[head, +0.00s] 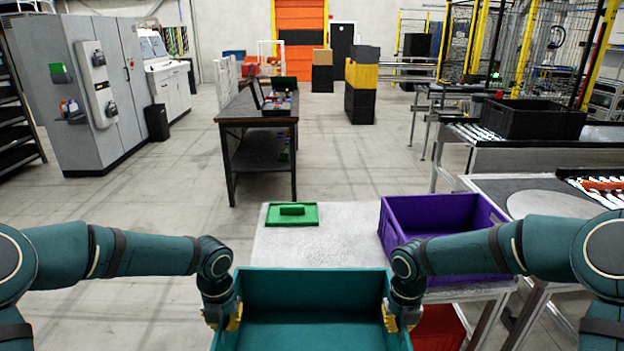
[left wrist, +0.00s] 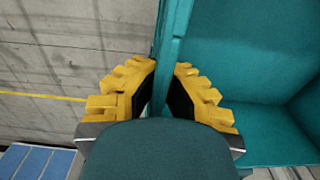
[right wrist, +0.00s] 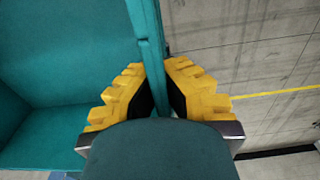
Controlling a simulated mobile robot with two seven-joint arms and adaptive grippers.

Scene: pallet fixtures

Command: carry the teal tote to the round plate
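The teal tote (head: 312,283) is low in the middle of the head view, close in front of me, and looks empty. My left gripper (head: 226,313) is shut on its left wall; the left wrist view shows the wall (left wrist: 170,50) between the yellow fingers. My right gripper (head: 400,314) is shut on its right wall, and the right wrist view shows that wall (right wrist: 150,45) between the fingers. The tote's underside is hidden. The round plate (head: 552,204) is a flat grey disc on a surface at the right, apart from the tote.
A pale table (head: 318,246) stands beyond the tote, carrying a green lidded piece (head: 291,214) and a purple crate (head: 440,212). A red bin (head: 437,330) sits low at the right. A roller conveyor with a black crate (head: 530,120) lies behind the plate.

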